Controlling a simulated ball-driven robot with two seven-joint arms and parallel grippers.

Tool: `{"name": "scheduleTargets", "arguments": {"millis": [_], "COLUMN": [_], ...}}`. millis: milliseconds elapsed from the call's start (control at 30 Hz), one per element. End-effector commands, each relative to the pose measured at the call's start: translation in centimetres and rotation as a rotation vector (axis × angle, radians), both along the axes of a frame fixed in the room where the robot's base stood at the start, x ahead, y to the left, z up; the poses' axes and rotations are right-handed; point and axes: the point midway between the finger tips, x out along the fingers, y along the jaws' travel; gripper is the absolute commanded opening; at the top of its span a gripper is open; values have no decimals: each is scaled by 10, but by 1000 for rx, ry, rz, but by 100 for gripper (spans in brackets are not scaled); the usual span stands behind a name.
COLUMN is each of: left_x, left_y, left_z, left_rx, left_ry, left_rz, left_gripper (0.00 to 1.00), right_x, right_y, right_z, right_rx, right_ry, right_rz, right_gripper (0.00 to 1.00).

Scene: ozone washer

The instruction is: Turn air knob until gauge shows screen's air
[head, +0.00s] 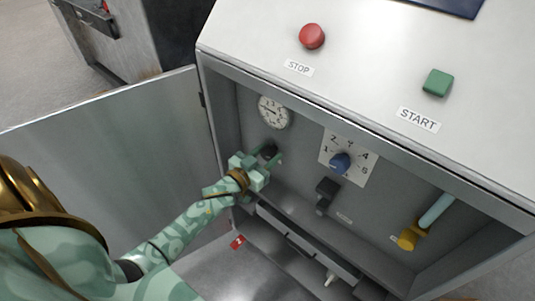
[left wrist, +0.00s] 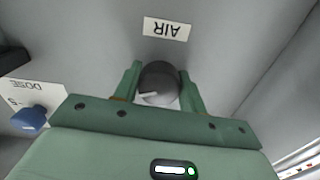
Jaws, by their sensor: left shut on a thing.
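The dark air knob (left wrist: 158,84) sits between the fingers of my left gripper (left wrist: 160,88), under an AIR label (left wrist: 166,28) that appears upside down in the left wrist view. A pale pointer mark shows on the knob. In the head view my left gripper (head: 266,160) reaches into the open cabinet and is shut on the knob (head: 269,152), partly hidden by the fingers. The round white gauge (head: 274,112) is just above it; its dark needle points left, but the figures are too small to read. The screen (head: 450,3) shows only its dark lower edge. My right gripper is not in view.
Right of the gauge is a blue dose knob (head: 340,163) on a numbered white plate. A black handle (head: 326,192) and a yellow valve (head: 408,238) are further right. The open door (head: 110,150) stands left. Red STOP (head: 312,36) and green START (head: 437,82) buttons are on top.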

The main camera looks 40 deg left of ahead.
Motion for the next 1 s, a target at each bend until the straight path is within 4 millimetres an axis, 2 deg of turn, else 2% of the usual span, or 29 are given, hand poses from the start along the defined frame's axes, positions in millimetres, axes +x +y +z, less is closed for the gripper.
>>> {"name": "scheduleTargets", "arguments": {"millis": [1000], "left_x": [0], "left_y": [2], "left_z": [-1], "left_rx": [874], "left_ry": [-65], "left_rz": [-1], "left_gripper": [18], "right_x": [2], "right_y": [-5], "right_z": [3], "right_rx": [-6], "right_ry": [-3], "right_rz": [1], "right_gripper": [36]}}
